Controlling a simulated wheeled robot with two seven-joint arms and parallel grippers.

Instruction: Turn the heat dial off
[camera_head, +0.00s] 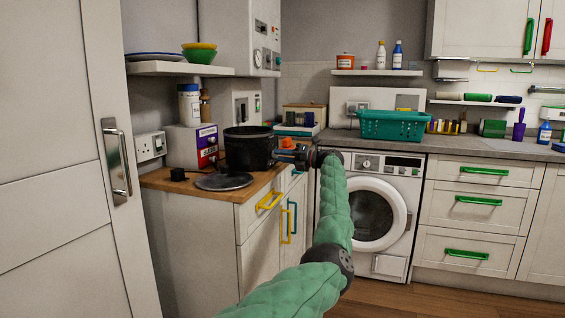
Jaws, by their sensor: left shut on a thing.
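The white dryer (391,219) under the counter has a round dial (363,161) on its front panel, just right of my left wrist and apart from it. The boiler (235,39) on the wall also has round dials (257,57) on its front. I cannot tell which one is the heat dial. My left gripper (288,151), at the end of the green-sleeved arm, is beside the black pot at the worktop's right end. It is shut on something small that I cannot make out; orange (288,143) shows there. My right gripper is not in view.
The black pot (248,150) and a dark lid (224,182) sit on the wooden worktop (167,182). A teal basket (391,126) stands on the counter above the dryer. A yellow drawer handle (269,201) sticks out below the worktop. Floor shows at the lower right.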

